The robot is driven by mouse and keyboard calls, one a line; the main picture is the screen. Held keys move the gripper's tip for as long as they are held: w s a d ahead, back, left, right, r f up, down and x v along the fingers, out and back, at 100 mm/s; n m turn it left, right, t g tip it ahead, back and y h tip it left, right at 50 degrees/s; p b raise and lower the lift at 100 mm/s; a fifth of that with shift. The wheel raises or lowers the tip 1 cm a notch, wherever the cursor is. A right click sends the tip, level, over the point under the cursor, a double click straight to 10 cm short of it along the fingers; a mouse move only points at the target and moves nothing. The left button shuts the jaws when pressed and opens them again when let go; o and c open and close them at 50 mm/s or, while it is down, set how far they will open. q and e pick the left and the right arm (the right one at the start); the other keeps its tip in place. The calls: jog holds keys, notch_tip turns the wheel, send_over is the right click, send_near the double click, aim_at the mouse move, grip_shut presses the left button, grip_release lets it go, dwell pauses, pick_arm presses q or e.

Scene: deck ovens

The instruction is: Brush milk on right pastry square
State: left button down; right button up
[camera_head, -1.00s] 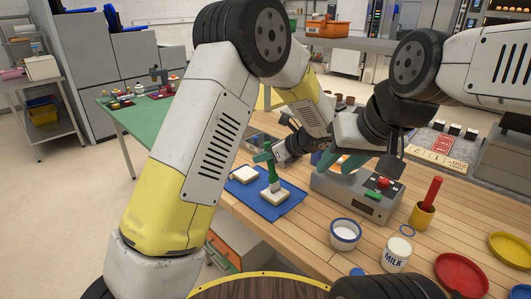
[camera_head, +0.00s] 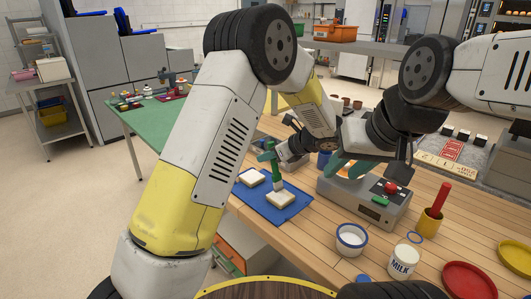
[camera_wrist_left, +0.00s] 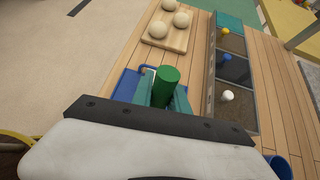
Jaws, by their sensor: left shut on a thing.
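My left gripper (camera_head: 268,156) is shut on the green brush (camera_head: 275,167) and holds it roughly upright. The brush's light bristle end is at the far side of the right pastry square (camera_head: 283,200); exact contact is hard to tell. In the left wrist view the round green handle top (camera_wrist_left: 166,76) stands between the fingers. The left pastry square (camera_head: 252,177) lies beside it on the blue mat (camera_head: 298,207). A blue-rimmed bowl of white liquid (camera_head: 352,240) and a MILK can (camera_head: 403,262) stand nearer.
A grey scale (camera_head: 368,206) with a red knob stands right of the mat. A yellow cup with a red-handled tool (camera_head: 432,213) and a red plate (camera_head: 469,280) are further right. In the left wrist view, a board with pale balls (camera_wrist_left: 165,28) and a sectioned tray (camera_wrist_left: 235,75) lie beyond.

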aim_at(279, 174)
pick_arm(q)
jog(key=shift+s+d, duration=0.1)
jog(key=shift+s+d+f, duration=0.1)
jog(key=shift+s+d, duration=1.65)
jog(key=shift+s, duration=0.05)
jog(key=shift+w+d, duration=0.25)
jog(key=shift+w, duration=0.2)
